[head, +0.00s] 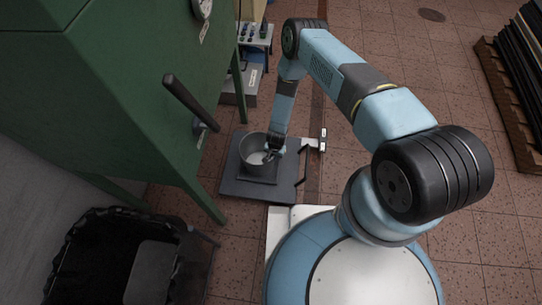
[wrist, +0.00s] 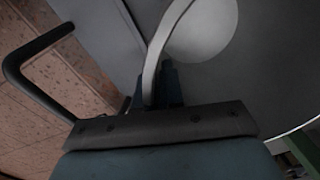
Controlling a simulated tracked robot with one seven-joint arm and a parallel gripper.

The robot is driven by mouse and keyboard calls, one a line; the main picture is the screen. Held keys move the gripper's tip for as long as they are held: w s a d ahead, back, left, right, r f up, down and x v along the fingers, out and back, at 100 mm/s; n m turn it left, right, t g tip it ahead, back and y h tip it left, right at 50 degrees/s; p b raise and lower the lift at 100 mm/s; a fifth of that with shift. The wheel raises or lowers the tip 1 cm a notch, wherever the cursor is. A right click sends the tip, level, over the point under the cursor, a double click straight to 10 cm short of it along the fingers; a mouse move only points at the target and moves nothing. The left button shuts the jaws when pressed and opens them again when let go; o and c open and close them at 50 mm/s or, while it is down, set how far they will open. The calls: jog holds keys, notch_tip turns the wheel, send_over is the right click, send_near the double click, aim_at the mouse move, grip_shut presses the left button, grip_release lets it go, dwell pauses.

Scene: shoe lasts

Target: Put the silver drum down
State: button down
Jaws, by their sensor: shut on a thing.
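The silver drum (head: 250,158) is an open, round metal pot, upright over a dark flat platform (head: 238,188) with a raised square plate in its middle. I cannot tell whether its base touches the plate. My gripper (head: 272,150) is shut on the right side of the drum's rim. In the wrist view my gripper (wrist: 158,92) pinches the pale curved rim, with the inside of the drum (wrist: 245,75) to the right and a lighter round area within it. The fingertips are partly hidden by the gripper body and the rim.
The platform has a dark bar handle (head: 304,168) on its right, also in the wrist view (wrist: 30,88). A green cabinet (head: 110,90) on legs stands close on the left. A black bin (head: 95,260) is at lower left. Tiled floor (head: 350,185) lies open to the right.

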jog(key=c, duration=1.3)
grip_release()
jog(key=shift+o, duration=0.2)
jog(key=shift+r, duration=0.1)
notch_tip(320, 180, up, 12)
jog(key=shift+s+d, duration=0.15)
jog(key=shift+d, duration=0.2)
